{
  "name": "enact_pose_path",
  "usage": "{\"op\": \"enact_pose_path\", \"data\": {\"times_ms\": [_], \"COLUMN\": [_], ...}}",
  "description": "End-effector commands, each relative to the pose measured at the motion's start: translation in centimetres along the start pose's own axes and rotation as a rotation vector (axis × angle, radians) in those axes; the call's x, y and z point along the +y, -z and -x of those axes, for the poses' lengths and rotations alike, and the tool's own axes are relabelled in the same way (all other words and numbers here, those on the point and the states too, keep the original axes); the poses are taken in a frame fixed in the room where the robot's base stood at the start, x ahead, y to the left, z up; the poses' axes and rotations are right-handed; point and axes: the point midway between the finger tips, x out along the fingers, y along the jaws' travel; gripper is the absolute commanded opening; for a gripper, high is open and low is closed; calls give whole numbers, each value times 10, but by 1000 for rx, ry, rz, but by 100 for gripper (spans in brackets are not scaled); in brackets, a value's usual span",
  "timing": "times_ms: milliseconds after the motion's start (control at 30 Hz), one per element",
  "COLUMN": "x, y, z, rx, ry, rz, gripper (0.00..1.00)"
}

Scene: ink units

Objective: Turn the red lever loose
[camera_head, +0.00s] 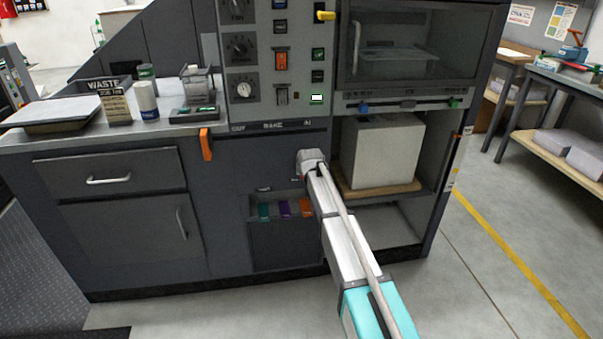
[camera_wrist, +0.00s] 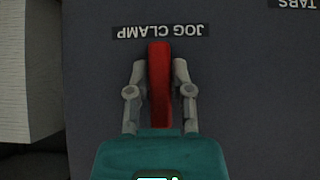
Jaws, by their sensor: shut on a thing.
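The red lever (camera_wrist: 160,78) shows in the wrist view as an upright bar, just by a black label that reads JOG CLAMP upside down. My gripper (camera_wrist: 160,90) is shut on it, with one grey finger on each side of the lever. In the head view my arm reaches to the dark cabinet front, and my gripper and the red lever are hidden behind my wrist there.
A white block (camera_head: 385,152) stands on a wooden board in the open bay right of my arm. An orange handle (camera_head: 206,144) juts from the cabinet at left. Coloured tabs (camera_head: 284,209) sit in a recess beside my arm. Open floor lies in front.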

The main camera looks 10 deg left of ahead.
Motion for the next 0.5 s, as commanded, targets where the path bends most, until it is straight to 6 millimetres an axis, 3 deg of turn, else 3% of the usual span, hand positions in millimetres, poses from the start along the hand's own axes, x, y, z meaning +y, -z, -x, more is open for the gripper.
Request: {"op": "enact_pose_path", "data": {"times_ms": [33, 300, 333, 500], "x": [2, 2, 2, 0], "y": [7, 7, 7, 6], "z": [-2, -2, -2, -2], "rx": [18, 18, 18, 16], "ry": [-6, -5, -5, -3], "rz": [3, 3, 4, 3], "gripper": [0, 0, 30, 60]}}
